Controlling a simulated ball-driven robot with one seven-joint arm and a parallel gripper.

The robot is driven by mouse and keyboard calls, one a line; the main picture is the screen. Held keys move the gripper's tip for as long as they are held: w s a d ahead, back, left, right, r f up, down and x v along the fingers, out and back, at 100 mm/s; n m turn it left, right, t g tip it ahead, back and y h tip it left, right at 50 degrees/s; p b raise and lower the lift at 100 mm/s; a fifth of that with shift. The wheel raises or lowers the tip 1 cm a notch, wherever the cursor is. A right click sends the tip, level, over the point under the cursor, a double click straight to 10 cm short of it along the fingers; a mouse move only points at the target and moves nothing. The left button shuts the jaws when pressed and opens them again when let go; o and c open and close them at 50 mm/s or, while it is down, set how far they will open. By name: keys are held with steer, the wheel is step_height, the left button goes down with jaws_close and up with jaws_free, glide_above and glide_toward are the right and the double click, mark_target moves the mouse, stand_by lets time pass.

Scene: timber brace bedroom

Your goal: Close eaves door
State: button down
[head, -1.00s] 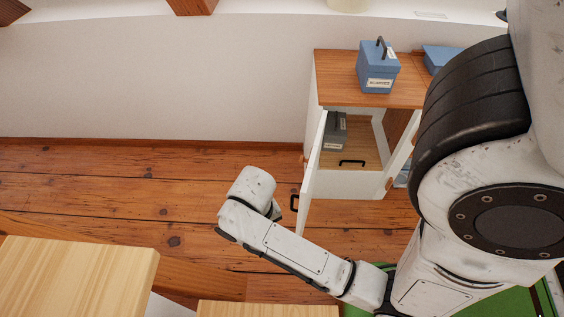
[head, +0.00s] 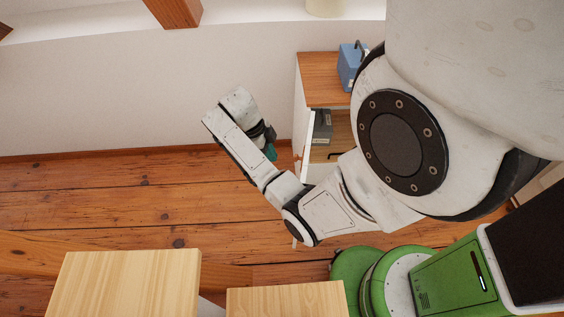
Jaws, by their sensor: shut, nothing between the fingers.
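The eaves door (head: 306,162) is a white panel on the left of the low cabinet. It stands open, swung out towards me, and my arm hides most of it, including its handle. My gripper (head: 270,153) is to the left of the door, by the cabinet's left side. Only a small teal fingertip shows past my wrist. The gripper is shut and empty. I cannot tell whether it touches the door. Inside the cabinet a grey box (head: 322,126) and a black handle (head: 336,155) show.
The cabinet has a wooden top (head: 318,80) with a blue box (head: 347,68) on it. Light wooden blocks (head: 130,285) stand at the front left. The plank floor (head: 110,200) to the left is clear, up to the white wall (head: 90,100).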

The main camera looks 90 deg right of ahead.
steer(key=s+a+f, duration=0.1)
steer(key=s+f, duration=0.6)
steer(key=f, duration=0.2)
steer(key=shift+s+a, duration=0.15)
steer(key=shift+s, duration=0.05)
steer(key=shift+s, duration=0.1)
